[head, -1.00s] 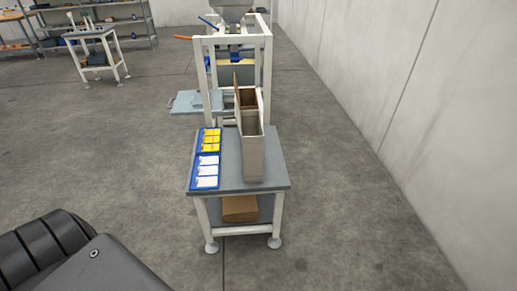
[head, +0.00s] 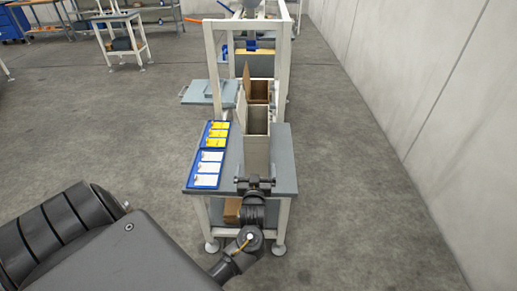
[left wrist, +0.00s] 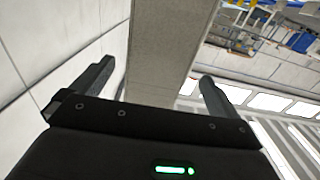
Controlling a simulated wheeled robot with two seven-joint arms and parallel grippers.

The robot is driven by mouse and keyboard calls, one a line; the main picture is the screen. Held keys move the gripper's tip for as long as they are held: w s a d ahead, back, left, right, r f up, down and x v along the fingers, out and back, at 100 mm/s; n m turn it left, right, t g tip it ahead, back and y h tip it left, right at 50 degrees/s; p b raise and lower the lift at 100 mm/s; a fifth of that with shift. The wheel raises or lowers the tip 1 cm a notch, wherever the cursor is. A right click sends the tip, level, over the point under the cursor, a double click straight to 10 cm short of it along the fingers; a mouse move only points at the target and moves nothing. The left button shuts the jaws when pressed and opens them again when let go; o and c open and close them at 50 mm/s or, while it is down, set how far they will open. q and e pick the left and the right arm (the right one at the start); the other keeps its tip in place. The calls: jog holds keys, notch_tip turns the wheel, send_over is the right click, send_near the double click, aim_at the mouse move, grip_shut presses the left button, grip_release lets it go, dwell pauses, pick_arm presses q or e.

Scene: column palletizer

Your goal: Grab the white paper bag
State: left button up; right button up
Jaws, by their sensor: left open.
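The white paper bag (head: 257,152) is a tall, narrow, pale bag with an open top. It stands upright on the small grey table (head: 284,160). My left gripper (head: 255,180) is open at the near side of the bag, low above the table's front edge, and hides the bag's bottom. In the left wrist view the bag (left wrist: 158,45) rises between the two spread finger directions, with space on both sides. I cannot tell how far the fingertips reach along its sides. My right gripper is not in view.
A brown bag (head: 259,90) stands just behind the white one, near a white frame machine (head: 284,70). Blue trays with yellow (head: 216,134) and white cards (head: 208,168) lie on the table's left side. A cardboard box (head: 232,210) is on the lower shelf. A wall is at right.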

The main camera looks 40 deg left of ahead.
aim_at(256, 161)
pick_arm(q)
jog(key=x, duration=0.4)
jog(key=shift+w+f, duration=0.1)
jog(key=x, duration=0.5)
jog(key=shift+w+a, duration=0.15)
jog(key=shift+c, duration=0.4)
jog(key=shift+r, duration=0.2)
jog(key=c, duration=0.8)
